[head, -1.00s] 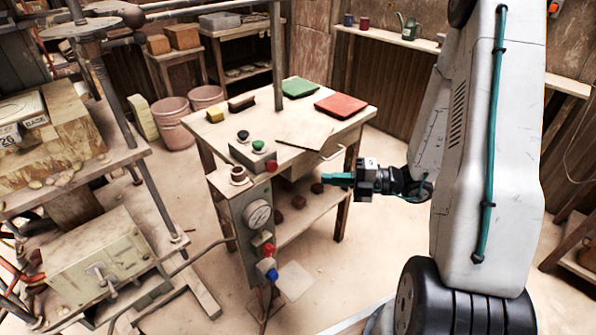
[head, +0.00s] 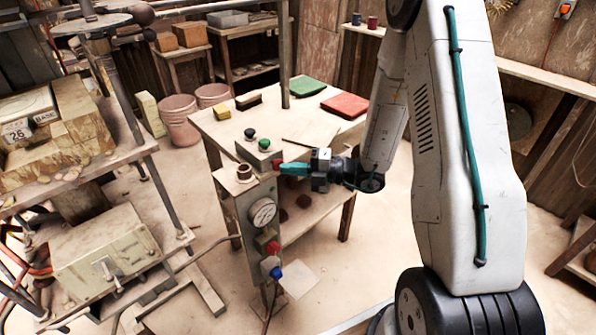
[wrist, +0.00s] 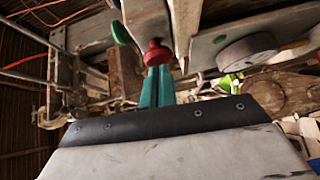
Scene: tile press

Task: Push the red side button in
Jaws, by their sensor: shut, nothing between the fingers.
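The red side button (head: 276,163) sits on the right side of the small grey control box (head: 246,153) at the front corner of the table. My gripper (head: 283,168) is shut and empty, with its teal fingertips right at the button from the right. In the wrist view the round red button (wrist: 156,53) stands directly ahead of the closed fingertips (wrist: 157,72). The tips look to be at its face, partly covering it; I cannot tell whether they press it or how far in it is.
A green button (head: 264,145) and a black button (head: 250,133) top the box. Below are a gauge (head: 263,211), a red knob (head: 273,247) and a blue knob (head: 276,272). A table post (head: 285,50) rises behind. Floor to the right of the table is clear.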

